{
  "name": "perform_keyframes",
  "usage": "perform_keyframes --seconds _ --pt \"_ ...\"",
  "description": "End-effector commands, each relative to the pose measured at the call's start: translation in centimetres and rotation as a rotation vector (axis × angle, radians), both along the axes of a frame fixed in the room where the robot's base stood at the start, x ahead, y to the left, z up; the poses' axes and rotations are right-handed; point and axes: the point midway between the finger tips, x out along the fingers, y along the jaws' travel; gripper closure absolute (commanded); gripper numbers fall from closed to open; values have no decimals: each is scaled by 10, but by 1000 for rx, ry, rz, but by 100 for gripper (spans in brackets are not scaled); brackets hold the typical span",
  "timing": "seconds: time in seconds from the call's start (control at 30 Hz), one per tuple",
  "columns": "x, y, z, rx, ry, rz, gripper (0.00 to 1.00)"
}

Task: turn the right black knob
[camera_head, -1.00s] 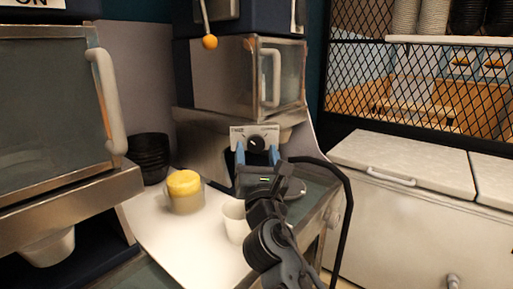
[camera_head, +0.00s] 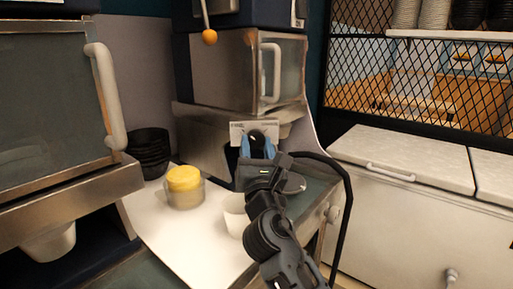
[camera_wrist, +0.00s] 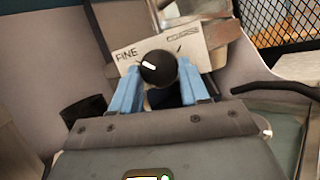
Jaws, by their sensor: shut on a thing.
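The black knob (camera_head: 256,135) sits on a white label plate (camera_head: 238,130) at the front of the machine. In the wrist view the knob (camera_wrist: 158,70) is round with a white pointer mark, tilted on the picture. The wrist view also shows my gripper (camera_wrist: 160,73) with one finger at each side; the exact contact is partly hidden.
A glass with a yellow top (camera_head: 185,187) and a white cup (camera_head: 236,215) stand on the white counter (camera_head: 190,243). Black stacked bowls (camera_head: 149,153) are at the left. A white chest (camera_head: 400,200) stands at the right, with metal mesh behind it.

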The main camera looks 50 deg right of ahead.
Motion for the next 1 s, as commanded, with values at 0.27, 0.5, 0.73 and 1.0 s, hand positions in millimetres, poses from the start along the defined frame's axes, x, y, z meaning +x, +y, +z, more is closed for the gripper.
perform_keyframes --seconds 0.27,0.5,0.73,1.0 --pt "0 0 -2 34 -31 0 86" --pt "2 2 -3 141 -133 0 86" --pt "3 4 -1 296 -277 0 86" --pt "5 5 1 484 -452 -1 86"
